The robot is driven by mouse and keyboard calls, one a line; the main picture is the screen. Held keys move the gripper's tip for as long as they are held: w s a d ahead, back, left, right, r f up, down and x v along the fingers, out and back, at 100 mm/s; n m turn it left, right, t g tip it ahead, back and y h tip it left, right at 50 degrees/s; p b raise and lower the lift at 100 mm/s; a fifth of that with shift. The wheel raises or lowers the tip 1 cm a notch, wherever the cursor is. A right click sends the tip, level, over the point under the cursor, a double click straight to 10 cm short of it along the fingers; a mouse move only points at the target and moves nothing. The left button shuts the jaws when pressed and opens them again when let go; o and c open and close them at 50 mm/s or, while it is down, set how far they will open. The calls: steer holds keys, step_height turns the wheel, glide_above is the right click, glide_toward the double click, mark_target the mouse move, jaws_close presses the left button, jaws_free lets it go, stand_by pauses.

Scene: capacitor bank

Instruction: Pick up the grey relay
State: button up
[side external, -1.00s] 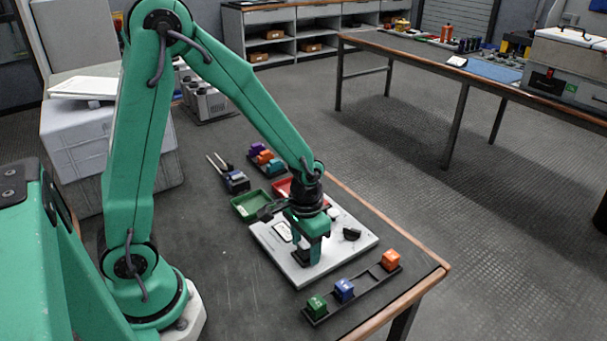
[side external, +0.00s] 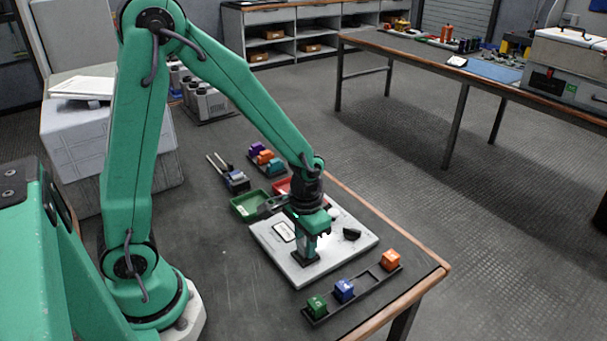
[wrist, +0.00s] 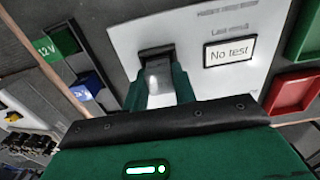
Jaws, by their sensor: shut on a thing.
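The grey relay (wrist: 158,80) is between the two green fingers of my gripper (wrist: 159,92) in the wrist view, which are shut on it. Just beyond it is a black socket (wrist: 156,53) on the pale test panel (wrist: 207,33). I cannot tell whether the relay is clear of the socket. In the side view, my gripper (side external: 312,238) points down over the panel (side external: 345,247), above the black socket (side external: 304,258). The relay is mostly hidden there by the fingers.
A dark rack (side external: 364,290) with green (side external: 317,306), blue (side external: 344,290) and orange (side external: 390,259) blocks lies along the front. A green tray (side external: 247,207) and a red tray (side external: 283,187) stand behind the panel. A black knob (side external: 352,234) stands right of my gripper.

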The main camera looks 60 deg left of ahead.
steer(key=shift+r, duration=0.8)
step_height(320, 180, up, 2)
steer(key=shift+d, duration=0.15)
steer(key=s+d+r, duration=0.6)
steer(key=s+d, duration=0.1)
steer(key=d, duration=0.2)
steer(key=shift+r, duration=0.3)
steer(key=shift+w, duration=0.1)
steer(key=w+a+n, duration=0.3)
steer(key=a+n, duration=0.6)
steer(key=a, duration=0.2)
steer(key=w+a+f+n, duration=0.1)
steer(key=w+a+n, duration=0.2)
steer(key=a+n, duration=0.6)
steer(key=shift+w+a+f, duration=0.3)
steer(key=shift+a, duration=0.55)
